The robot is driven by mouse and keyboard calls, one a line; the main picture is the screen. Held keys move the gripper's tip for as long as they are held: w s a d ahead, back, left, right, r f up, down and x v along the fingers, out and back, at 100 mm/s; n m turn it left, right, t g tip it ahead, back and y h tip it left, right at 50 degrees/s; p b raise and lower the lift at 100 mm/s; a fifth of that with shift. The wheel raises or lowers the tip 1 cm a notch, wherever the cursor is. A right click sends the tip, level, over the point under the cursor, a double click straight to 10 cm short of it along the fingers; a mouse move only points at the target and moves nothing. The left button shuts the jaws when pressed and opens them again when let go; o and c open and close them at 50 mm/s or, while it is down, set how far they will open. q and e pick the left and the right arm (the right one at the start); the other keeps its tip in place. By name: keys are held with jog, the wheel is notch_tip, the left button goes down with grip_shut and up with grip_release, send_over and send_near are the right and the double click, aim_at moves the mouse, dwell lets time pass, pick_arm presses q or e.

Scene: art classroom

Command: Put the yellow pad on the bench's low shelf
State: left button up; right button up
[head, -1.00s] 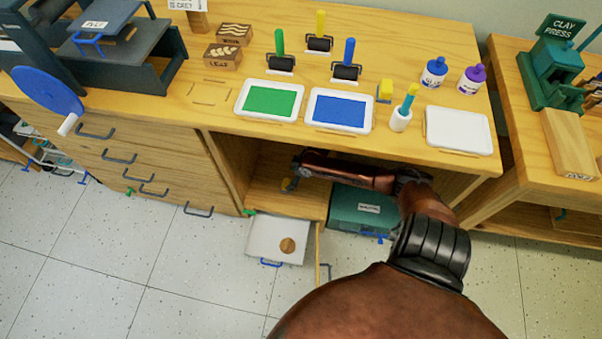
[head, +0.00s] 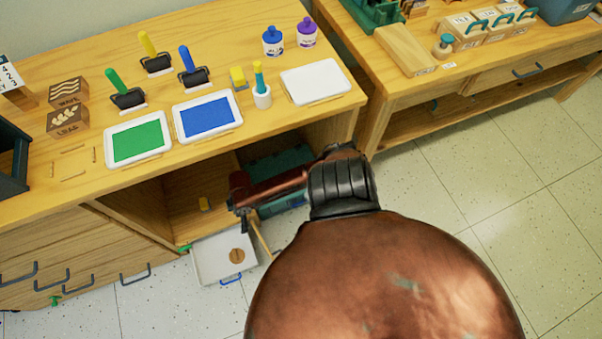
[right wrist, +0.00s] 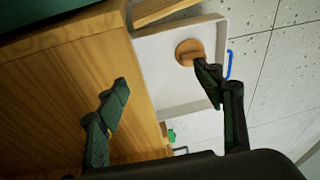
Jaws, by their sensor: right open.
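The pad is not seen in that view. My left gripper is out of view.
A teal box (head: 262,170) is in the bay's right part.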

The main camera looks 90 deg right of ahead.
jog(key=s+a+r+g, duration=0.1)
jog(key=s+a+r, duration=0.1)
jog(key=s+a, duration=1)
jog(key=s+a+r+m+g+h, duration=0.1)
jog(key=s+r+m, duration=0.3)
jog(key=s+r, duration=0.6)
jog(key=s+a, duration=0.1)
jog(key=s, duration=0.2)
jog(key=shift+s, duration=0.35)
jog(key=shift+c, duration=0.3)
